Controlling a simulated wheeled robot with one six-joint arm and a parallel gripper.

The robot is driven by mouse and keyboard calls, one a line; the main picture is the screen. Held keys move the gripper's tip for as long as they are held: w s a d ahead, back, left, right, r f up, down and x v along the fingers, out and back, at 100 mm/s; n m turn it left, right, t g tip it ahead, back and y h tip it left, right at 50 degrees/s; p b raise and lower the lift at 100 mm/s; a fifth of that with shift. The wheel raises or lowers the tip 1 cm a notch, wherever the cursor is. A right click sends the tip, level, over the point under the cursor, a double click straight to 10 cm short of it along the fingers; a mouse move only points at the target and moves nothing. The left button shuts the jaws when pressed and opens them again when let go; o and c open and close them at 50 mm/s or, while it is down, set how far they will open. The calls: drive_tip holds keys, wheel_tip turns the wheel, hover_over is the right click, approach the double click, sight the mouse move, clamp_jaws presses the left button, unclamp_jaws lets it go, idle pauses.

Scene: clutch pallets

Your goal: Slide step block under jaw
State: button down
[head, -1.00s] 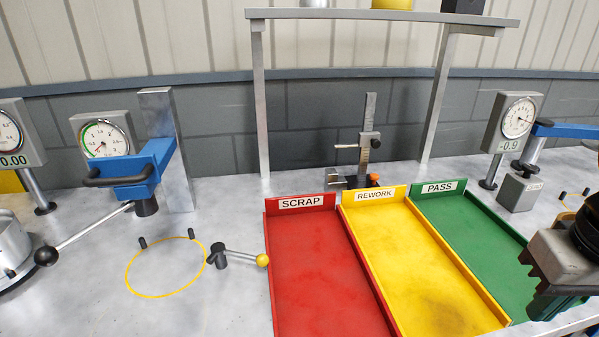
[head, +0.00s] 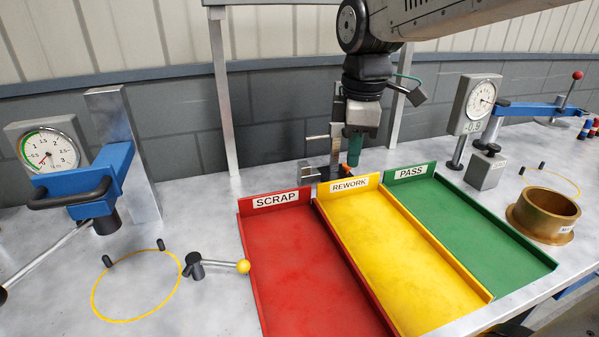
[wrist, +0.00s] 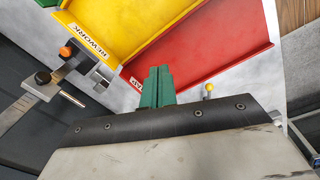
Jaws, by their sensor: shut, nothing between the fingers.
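The height gauge (head: 337,110) stands behind the trays, partly hidden by my arm. Its thin jaw (head: 318,137) sticks out to the left. A small metal block (head: 308,172), seemingly the step block, sits low near the gauge base; its steps are too small to make out. In the wrist view the gauge's scale (wrist: 16,113) lies at the left, with a silver block (wrist: 103,75) near the orange knob. My gripper (head: 355,150) points down just right of the gauge, above the back of the trays. Its green fingers (wrist: 157,85) are together and empty.
Red SCRAP (head: 300,260), yellow REWORK (head: 400,260) and green PASS (head: 475,225) trays fill the bench in front. A dial gauge (head: 478,105) and a brass flanged ring (head: 545,213) are at right. A yellow-knobbed lever (head: 215,266) and blue clamp (head: 85,180) are at left.

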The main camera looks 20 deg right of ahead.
drive_tip(key=w+a+f+n, duration=0.1)
drive_tip(key=w+f+n, duration=0.2)
drive_tip(key=w+n, duration=0.8)
drive_tip(key=n, duration=0.5)
approach(303, 167)
drive_tip(key=a, duration=0.1)
drive_tip(key=shift+g, duration=0.4)
drive_tip(key=f, duration=0.7)
drive_tip(key=s+f, duration=0.1)
drive_tip(key=f, duration=0.2)
drive_tip(key=shift+f, duration=0.2)
drive_tip(key=shift+w+d, duration=0.55)
drive_tip(key=shift+w, duration=0.35)
drive_tip(key=shift+r, duration=0.1)
